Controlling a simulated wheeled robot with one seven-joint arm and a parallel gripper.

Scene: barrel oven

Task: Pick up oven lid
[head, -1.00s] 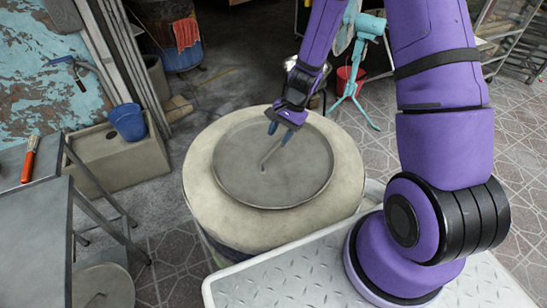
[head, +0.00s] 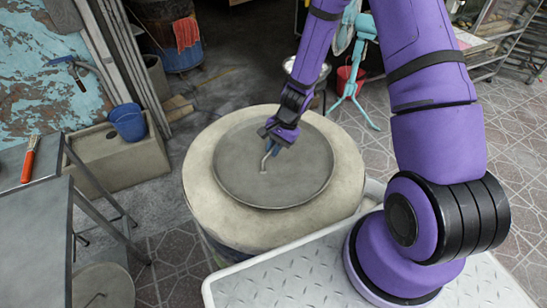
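The oven lid (head: 240,180) is a round grey metal disc lying flat on top of the pale barrel oven (head: 200,190). A thin bent metal handle (head: 265,162) stands at its middle.
Grey tables with a red-handled brush (head: 30,158) stand at the left. A blue bucket (head: 127,121) sits on a concrete basin (head: 110,155). A teal fan (head: 368,25) and a red bucket (head: 350,79) stand behind my arm. Tiled floor lies open at the right.

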